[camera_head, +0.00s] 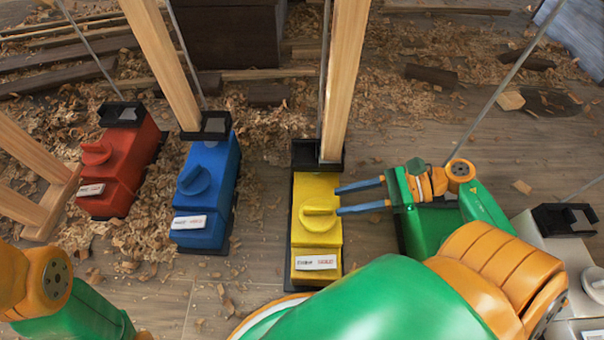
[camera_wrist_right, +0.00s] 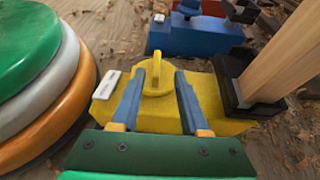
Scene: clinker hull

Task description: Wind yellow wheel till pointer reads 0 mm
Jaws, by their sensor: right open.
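The yellow wheel (camera_head: 319,213) is a round knob with a raised bar, on top of a yellow box (camera_head: 316,244). A white label (camera_head: 316,262) with small, unreadable print is on the box's near end. I cannot make out a pointer or its reading. My right gripper (camera_head: 338,199) is open, its two blue fingers reaching in from the right over the box's edge beside the wheel. In the right wrist view the yellow wheel (camera_wrist_right: 157,74) shows between the fingertips; contact cannot be told. My left gripper is out of view.
A blue box (camera_head: 207,170) and a red box (camera_head: 122,170) with similar knobs stand to the left. A wooden post (camera_head: 344,80) rises from the yellow box's black socket. A grey-white box (camera_head: 560,255) stands at right. Wood shavings cover much of the floor.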

